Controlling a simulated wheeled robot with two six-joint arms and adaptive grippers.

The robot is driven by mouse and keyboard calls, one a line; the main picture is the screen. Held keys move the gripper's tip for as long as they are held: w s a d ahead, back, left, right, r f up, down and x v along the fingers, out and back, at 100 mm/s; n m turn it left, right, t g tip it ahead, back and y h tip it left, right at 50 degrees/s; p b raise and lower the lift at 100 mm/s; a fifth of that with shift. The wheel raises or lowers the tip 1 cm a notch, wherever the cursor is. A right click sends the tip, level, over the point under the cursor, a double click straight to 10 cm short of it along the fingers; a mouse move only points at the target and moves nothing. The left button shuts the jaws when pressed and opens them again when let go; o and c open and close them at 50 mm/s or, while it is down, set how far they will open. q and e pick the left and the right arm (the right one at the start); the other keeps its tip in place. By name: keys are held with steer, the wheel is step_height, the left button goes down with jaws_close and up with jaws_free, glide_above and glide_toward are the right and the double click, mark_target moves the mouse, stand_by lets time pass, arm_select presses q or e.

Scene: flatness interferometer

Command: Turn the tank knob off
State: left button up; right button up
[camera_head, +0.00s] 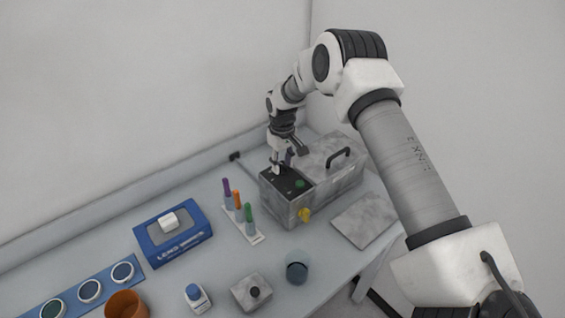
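The tank is a grey mottled box (285,208) at the back right of the table, with a black top panel (291,187). A green round knob or button (300,183) sits on that panel. A yellow knob (304,214) sticks out of the box's front side. Which one is the tank knob I cannot tell. My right gripper (280,164) points down at the back left part of the black panel, to the left of and behind the green knob. Its fingers are small, and I cannot tell whether they touch anything. My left gripper is out of view.
A handled lid section (338,162) adjoins the panel. A flat grey plate (364,221) lies to the right. A rack with coloured tubes (243,222), a blue device (172,232), a small bottle (197,297), a grey block (251,293) and a dark cup (297,268) stand nearby.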

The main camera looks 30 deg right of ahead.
mark_target(282, 165)
step_height(282, 165, up, 12)
stand_by(0.5)
stand_by(0.3)
